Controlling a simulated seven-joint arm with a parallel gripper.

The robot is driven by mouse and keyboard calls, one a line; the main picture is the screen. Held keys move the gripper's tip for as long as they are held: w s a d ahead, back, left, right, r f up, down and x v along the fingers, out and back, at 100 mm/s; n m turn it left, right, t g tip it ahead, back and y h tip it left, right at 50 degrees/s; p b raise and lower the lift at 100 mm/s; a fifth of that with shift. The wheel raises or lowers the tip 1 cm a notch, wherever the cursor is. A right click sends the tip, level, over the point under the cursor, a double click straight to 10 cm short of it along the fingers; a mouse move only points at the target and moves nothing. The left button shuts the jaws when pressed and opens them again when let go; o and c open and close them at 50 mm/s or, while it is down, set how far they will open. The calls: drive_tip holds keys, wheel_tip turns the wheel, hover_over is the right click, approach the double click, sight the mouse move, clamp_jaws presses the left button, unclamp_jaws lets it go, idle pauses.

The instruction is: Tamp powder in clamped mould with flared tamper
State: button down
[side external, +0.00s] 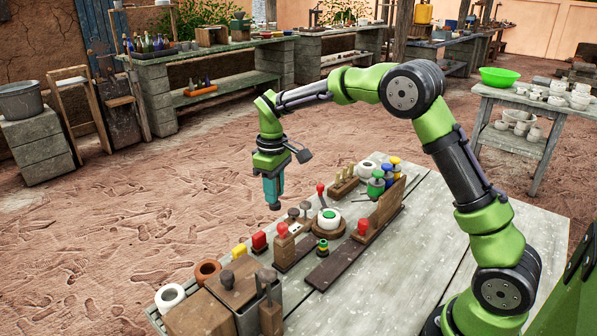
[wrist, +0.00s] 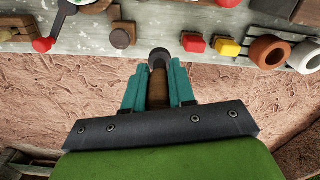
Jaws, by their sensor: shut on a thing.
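Only a small dark tip shows below the fingers in the side view. The clamped mould cannot be picked out for certain. A white round piece with a green centre (side external: 328,217) sits on a round wooden base on the table, apart from the gripper.
A wooden block with a red knob (side external: 282,240), a red block (side external: 259,242), a yellow block (side external: 239,251) and a terracotta ring (side external: 207,270) stand along the table edge. Knobbed jars (side external: 376,185) and an upright board (side external: 390,202) stand farther back. The table's right side is clear.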

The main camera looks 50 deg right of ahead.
drive_tip(key=c, duration=1.6)
unclamp_jaws()
drive_tip(key=shift+c, duration=0.9)
drive_tip(key=shift+d, duration=0.15)
drive_tip(key=s+d+f, duration=0.4)
drive_tip(key=s+d, duration=0.4)
drive_tip(key=d, duration=0.3)
drive_tip(key=shift+d, duration=0.35)
drive_tip(key=shift+f, duration=0.9)
